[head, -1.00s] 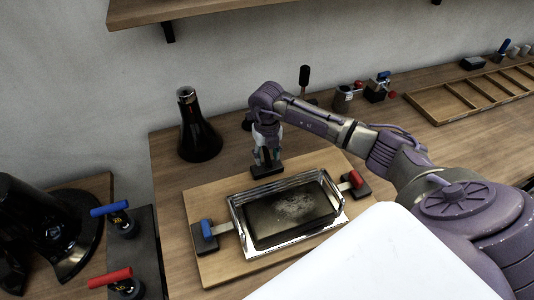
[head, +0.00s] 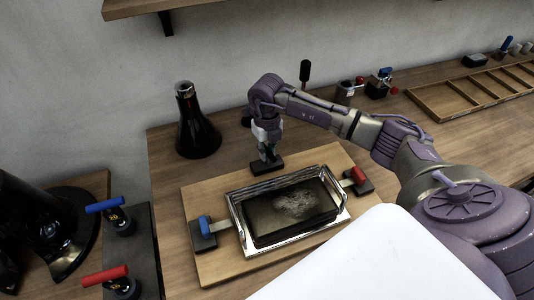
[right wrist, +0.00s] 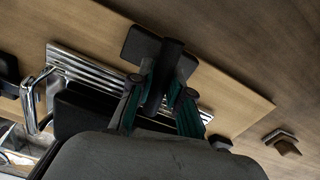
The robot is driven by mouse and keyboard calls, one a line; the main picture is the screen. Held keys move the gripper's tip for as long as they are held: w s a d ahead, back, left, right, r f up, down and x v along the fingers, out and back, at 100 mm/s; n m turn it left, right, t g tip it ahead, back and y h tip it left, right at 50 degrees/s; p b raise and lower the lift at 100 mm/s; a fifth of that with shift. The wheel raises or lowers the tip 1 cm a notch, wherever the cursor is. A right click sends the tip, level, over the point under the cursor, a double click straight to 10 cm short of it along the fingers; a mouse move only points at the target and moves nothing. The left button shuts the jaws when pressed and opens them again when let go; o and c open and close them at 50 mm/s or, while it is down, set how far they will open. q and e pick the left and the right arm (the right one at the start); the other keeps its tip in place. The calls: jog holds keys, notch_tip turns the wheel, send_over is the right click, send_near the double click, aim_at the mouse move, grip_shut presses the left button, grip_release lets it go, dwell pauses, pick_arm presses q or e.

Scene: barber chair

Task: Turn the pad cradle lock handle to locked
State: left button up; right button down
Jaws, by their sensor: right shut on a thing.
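The pad cradle (head: 235,216) is a shiny metal frame around a dark pad (head: 290,210) with a pale worn patch, set on a wooden board (head: 225,272). At the board's back edge is a black lock handle on a dark block (head: 267,168). My right gripper (head: 267,151) comes down over this handle and is shut on it. In the right wrist view the teal-lined fingers (right wrist: 160,88) stand on both sides of the upright black handle (right wrist: 167,62), above its base. The gripper hides much of the handle in the head view. My left gripper is not in view.
A blue handle (head: 206,226) and a red handle (head: 358,174) sit at the cradle's left and right ends. A black flask-shaped object (head: 196,130) stands behind the board. Further blue (head: 105,205) and red (head: 105,275) handles are at left. A wooden rack (head: 470,95) lies at right.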

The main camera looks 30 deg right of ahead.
aim_at(267, 149)
jog(key=c, duration=1)
grip_release()
notch_tip(267, 149, up, 12)
jog(key=shift+r, duration=0.1)
